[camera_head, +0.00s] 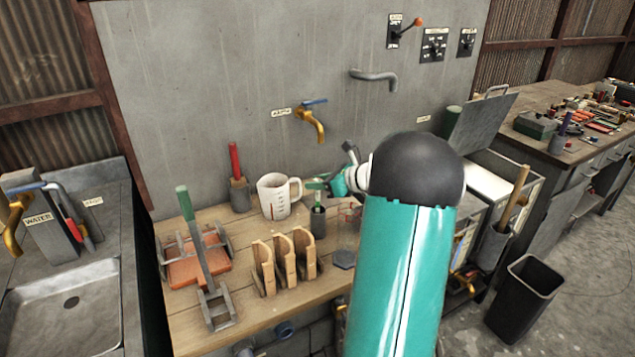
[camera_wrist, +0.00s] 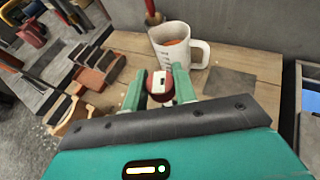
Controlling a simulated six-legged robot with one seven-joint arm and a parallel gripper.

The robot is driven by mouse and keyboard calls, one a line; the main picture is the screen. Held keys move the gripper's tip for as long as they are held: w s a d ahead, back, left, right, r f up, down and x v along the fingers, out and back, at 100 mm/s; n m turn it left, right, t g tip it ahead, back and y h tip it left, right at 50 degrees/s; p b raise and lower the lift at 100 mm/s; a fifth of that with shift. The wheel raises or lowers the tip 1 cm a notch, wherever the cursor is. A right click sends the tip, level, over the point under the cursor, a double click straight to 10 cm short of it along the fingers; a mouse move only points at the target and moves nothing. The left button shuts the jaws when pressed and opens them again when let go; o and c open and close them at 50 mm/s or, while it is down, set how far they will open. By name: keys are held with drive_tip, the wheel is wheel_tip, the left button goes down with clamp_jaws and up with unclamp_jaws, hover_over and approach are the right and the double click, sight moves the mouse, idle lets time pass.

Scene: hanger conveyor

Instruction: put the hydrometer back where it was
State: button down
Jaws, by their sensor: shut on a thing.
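My gripper (camera_wrist: 159,88) is shut on a dark red, round-ended thing with a white patch, which I take to be the hydrometer (camera_wrist: 160,82), seen end-on in the wrist view. In the head view my gripper (camera_head: 320,186) is over the wooden bench, right of the white measuring jug (camera_head: 274,194). A small dark grey holder (camera_head: 318,224) stands directly below the fingers. I cannot tell whether the hydrometer is inside it or above it. The jug also shows behind the fingers in the wrist view (camera_wrist: 178,62), with reddish contents.
A red-handled tool (camera_head: 235,160) stands in a grey cup left of the jug. Wooden racks (camera_head: 284,262) and a green-handled press (camera_head: 188,210) are at the front left. A yellow tap (camera_head: 313,125) is on the wall above. A flat dark plate (camera_wrist: 230,82) lies right of the jug.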

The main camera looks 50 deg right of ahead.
drive_tip(key=c, duration=1.1)
unclamp_jaws()
drive_tip(key=shift+r, duration=0.15)
drive_tip(key=v, duration=1.2)
drive_tip(key=w+a+r+n+g+y, duration=0.1)
drive_tip(key=a+n+g, duration=0.2)
drive_tip(key=a+n, duration=0.7)
drive_tip(key=w+a+r+n+g+y, duration=0.1)
drive_tip(key=w+a+n+g, duration=0.15)
drive_tip(key=a, duration=1.35)
drive_tip(key=shift+s+a+f+n+g+h, duration=0.25)
drive_tip(key=shift+s+a+n+h, duration=0.6)
drive_tip(key=shift+s+a+n, duration=1.95)
drive_tip(key=shift+s+a+n+g+h, duration=0.4)
drive_tip(key=shift+s+a+n+h, duration=0.95)
drive_tip(key=shift+a+n, duration=2.45)
drive_tip(key=shift+s+a+f+n+g+h, duration=0.15)
drive_tip(key=shift+s+a+n+g+h, duration=0.2)
drive_tip(key=shift+s+a+n, duration=2.95)
